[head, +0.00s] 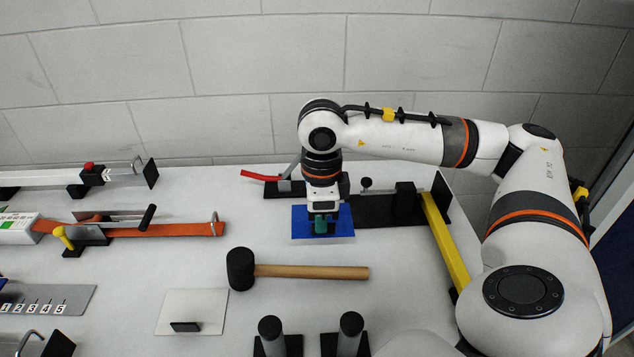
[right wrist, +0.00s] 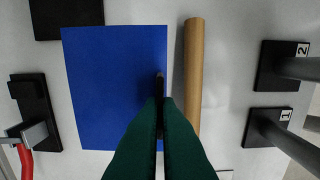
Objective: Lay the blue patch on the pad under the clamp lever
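The blue patch (head: 300,223) is a flat blue rectangle under my right gripper (head: 322,222). In the right wrist view, the patch (right wrist: 110,85) fills the left middle. The green fingers (right wrist: 160,100) are shut on a small black grip near the patch's right edge. Whether the patch touches the table is hard to tell. The clamp lever (head: 262,176) is red, just behind and left of the patch, on a black base (head: 272,191). Its red end (right wrist: 26,162) shows at lower left in the wrist view. I cannot make out the pad clearly. My left gripper is not in view.
A mallet (head: 310,272) lies in front of the patch. A black plate (head: 375,210) and a yellow bar (head: 445,240) are to the right. Two grey posts (head: 351,330) stand in front. A white plate (head: 205,305) lies front left; an orange strap fixture (head: 170,230) is farther left.

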